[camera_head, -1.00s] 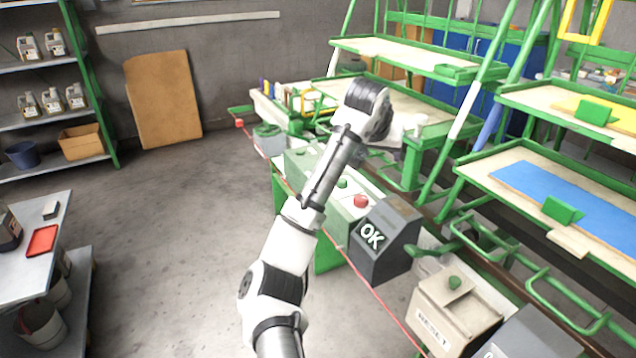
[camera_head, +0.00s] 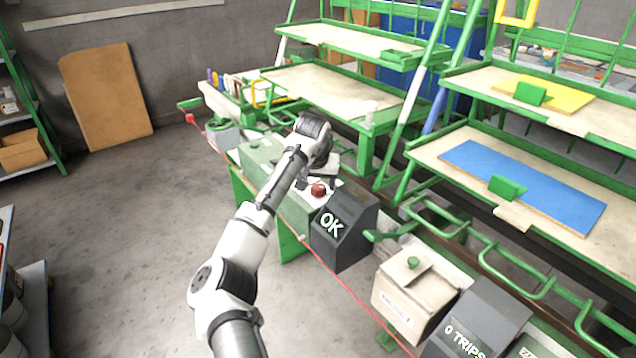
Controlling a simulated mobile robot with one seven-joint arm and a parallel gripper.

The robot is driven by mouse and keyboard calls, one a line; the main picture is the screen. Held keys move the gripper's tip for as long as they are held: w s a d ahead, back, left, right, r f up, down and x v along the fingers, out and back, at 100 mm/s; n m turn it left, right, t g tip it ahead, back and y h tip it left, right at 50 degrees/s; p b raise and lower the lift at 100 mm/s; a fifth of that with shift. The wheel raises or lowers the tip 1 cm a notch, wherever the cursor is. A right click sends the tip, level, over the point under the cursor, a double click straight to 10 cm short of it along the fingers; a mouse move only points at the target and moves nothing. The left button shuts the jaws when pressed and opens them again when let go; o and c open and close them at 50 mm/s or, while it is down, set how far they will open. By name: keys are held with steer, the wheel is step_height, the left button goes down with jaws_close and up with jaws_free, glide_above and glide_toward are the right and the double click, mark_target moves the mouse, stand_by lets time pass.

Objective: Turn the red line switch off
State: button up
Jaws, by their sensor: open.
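A round red knob (camera_head: 318,190) sits on a light plate on top of the green control box (camera_head: 262,152), just left of the dark OK box. My gripper (camera_head: 317,181) is directly above and behind the red knob, pointing down, with its jaws open. It looks very close to the knob, but I cannot tell whether they touch. My wrist hides part of the box top beside the knob. A thin red cord (camera_head: 345,283) runs along the front of the boxes, with a small red piece (camera_head: 190,118) at its far left end.
The dark OK box (camera_head: 343,228) stands right beside the knob. A cardboard-coloured box with a green button (camera_head: 413,262) and a dark trips counter box (camera_head: 478,318) stand nearer. Green racks (camera_head: 350,92) rise behind. The floor (camera_head: 150,220) at left is clear.

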steer(key=shift+x, duration=0.8)
steer(key=shift+c, duration=0.5)
steer(key=c, duration=0.9)
